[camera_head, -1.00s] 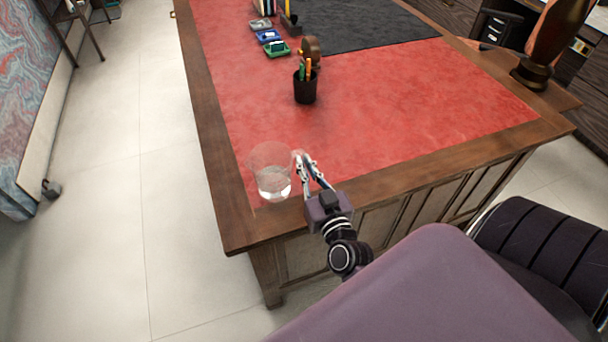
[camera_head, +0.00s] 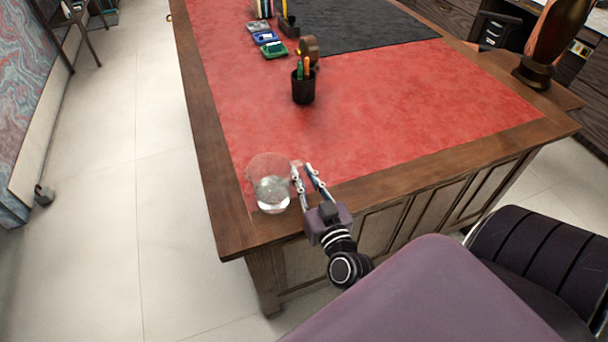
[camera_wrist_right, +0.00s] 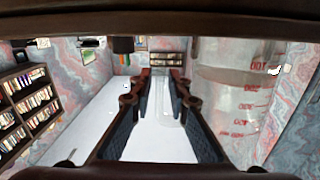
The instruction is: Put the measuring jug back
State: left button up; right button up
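The measuring jug (camera_head: 268,185) is clear, with a pale base, and appears to stand on the desk's near left corner. My right gripper (camera_head: 302,167) is just right of it, with its two fingers spread apart. In the right wrist view the jug (camera_wrist_right: 232,95) with red markings fills the area right of the fingers. The gripper (camera_wrist_right: 162,85) is open there, and a faint clear shape, perhaps the jug's handle, shows between the fingers; I cannot tell whether they touch it. My left gripper is out of view.
The desk (camera_head: 400,118) has a red leather top with a wooden border. A black pen cup (camera_head: 303,88) stands behind the jug, with small coloured trays (camera_head: 273,49) farther back. A dark chair (camera_head: 540,255) is at right.

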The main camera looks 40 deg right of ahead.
jog(key=shift+o, duration=0.3)
jog(key=shift+r, duration=0.15)
jog(key=b+v, duration=0.1)
jog(key=v, duration=0.9)
jog(key=shift+s, duration=0.1)
jog(key=shift+b+v, duration=0.35)
jog(key=shift+v, duration=0.55)
jog(key=shift+a, duration=0.1)
